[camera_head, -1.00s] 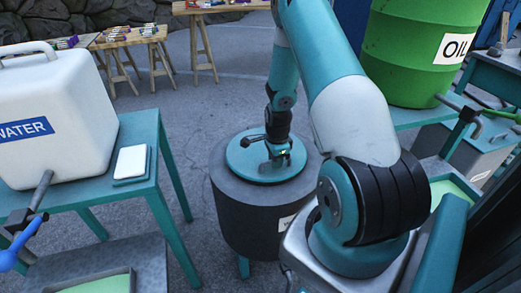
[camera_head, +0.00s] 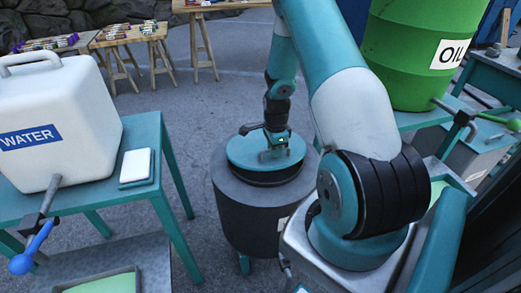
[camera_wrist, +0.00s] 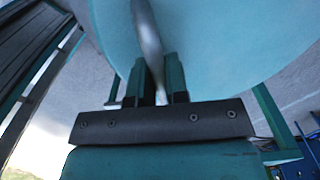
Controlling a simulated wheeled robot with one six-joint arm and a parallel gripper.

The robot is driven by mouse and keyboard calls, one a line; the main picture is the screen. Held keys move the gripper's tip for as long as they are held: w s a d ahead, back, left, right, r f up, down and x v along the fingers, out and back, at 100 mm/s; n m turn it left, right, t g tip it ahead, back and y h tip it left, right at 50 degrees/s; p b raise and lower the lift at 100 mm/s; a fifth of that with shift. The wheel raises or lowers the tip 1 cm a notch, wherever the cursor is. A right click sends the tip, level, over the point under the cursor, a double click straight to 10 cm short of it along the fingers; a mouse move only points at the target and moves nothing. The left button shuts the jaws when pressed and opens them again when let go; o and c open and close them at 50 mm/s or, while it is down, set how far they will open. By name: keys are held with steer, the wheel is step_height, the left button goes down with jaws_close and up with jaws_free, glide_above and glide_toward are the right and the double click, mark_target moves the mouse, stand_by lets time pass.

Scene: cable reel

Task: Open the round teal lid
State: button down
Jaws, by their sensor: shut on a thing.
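The round teal lid (camera_head: 240,153) sits on top of a dark grey drum (camera_head: 245,210) in the middle of the head view. A dark band shows under its near edge, so the lid seems slightly raised there. My gripper (camera_head: 274,153) is over the lid, pointing down at it. In the wrist view, the two fingers of my gripper (camera_wrist: 157,85) are shut on a silver handle bar (camera_wrist: 147,35). The lid's teal face (camera_wrist: 220,45) fills the upper part of that view. The finger contact is too small to see in the head view.
A white water container (camera_head: 80,105) and a small white block (camera_head: 136,165) stand on a teal table at left. A green oil barrel (camera_head: 412,50) stands at right on another table. Wooden tables with several small items are behind. Open floor lies behind the drum.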

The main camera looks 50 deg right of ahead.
steer(key=r, duration=0.1)
steer(key=w+r+p, duration=0.1)
steer(key=r+p, duration=0.1)
steer(key=shift+w+d+r, duration=0.2)
steer(key=shift+d+r, duration=0.05)
steer(key=shift+d, duration=0.15)
steer(key=w+d+r+p, duration=0.2)
steer(key=w+d+r, duration=0.4)
steer(key=w, duration=0.3)
steer(key=w+d+r+p, duration=0.2)
steer(key=w+d+r, duration=0.3)
steer(key=w+r, duration=0.3)
steer(key=shift+w+d, duration=0.4)
steer(key=shift+w, duration=0.75)
jaws_free()
stand_by(1.2)
steer(key=shift+r, duration=0.15)
